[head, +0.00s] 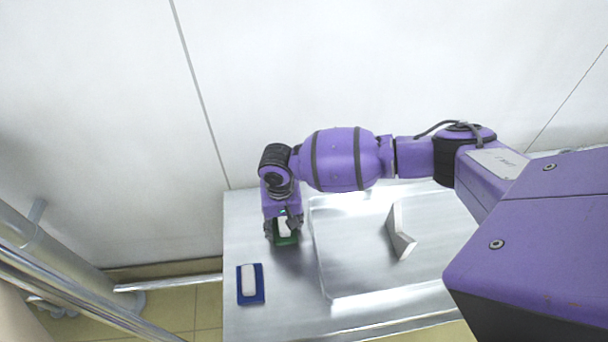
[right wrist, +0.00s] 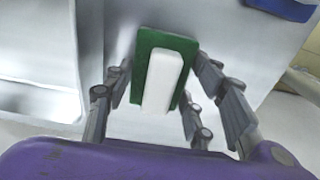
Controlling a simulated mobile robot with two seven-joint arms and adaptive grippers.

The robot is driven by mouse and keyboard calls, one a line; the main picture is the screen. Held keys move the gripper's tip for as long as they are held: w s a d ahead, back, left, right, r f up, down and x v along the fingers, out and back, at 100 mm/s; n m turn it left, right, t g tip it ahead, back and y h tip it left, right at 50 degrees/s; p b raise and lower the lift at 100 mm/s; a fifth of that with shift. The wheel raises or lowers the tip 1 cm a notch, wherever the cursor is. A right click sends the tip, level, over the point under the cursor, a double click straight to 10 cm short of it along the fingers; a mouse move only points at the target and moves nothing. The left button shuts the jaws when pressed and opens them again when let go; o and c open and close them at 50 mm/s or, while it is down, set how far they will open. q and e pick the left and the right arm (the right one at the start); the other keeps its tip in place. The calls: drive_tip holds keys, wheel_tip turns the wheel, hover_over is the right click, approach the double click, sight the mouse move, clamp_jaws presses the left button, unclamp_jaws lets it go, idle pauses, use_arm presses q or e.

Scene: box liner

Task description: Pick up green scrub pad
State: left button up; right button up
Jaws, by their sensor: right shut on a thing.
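The green scrub pad (head: 287,240) has a white block-shaped handle on top and is at the left part of the metal table. In the right wrist view the green scrub pad (right wrist: 150,50) lies between my fingers, with its white handle (right wrist: 166,78) toward the camera. My right gripper (head: 283,228) is shut on it, with fingers on both sides. It also shows in the right wrist view (right wrist: 160,92). I cannot tell whether the pad is touching the table. My left gripper is not in view.
A blue pad with a white handle (head: 250,284) lies on the metal table (head: 240,321) near its left front corner; its blue edge (right wrist: 282,8) shows in the wrist view. A shallow clear tray (head: 340,283) holds an upright angled white piece (head: 399,232). A wall stands behind.

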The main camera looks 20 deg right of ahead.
drive_tip(key=shift+w+r, duration=0.1)
drive_tip(key=shift+c, duration=0.5)
drive_tip(key=shift+r, duration=0.1)
drive_tip(key=shift+r, duration=0.2)
drive_tip(key=r, duration=0.3)
drive_tip(key=shift+s+a+r+p, duration=0.1)
drive_tip(key=shift+s+r+p, duration=0.2)
drive_tip(key=shift+p, duration=0.1)
drive_tip(key=s+r, duration=0.3)
drive_tip(key=s, duration=0.1)
drive_tip(key=s+a+r+p, duration=0.1)
drive_tip(key=s+r, duration=0.1)
drive_tip(key=s, duration=0.3)
drive_tip(key=s+a+r+p, duration=0.1)
drive_tip(key=s+r, duration=0.2)
drive_tip(key=s, duration=0.1)
drive_tip(key=shift+s+a+r, duration=0.15)
drive_tip(key=shift+s+r, duration=0.05)
drive_tip(key=shift+r, duration=0.1)
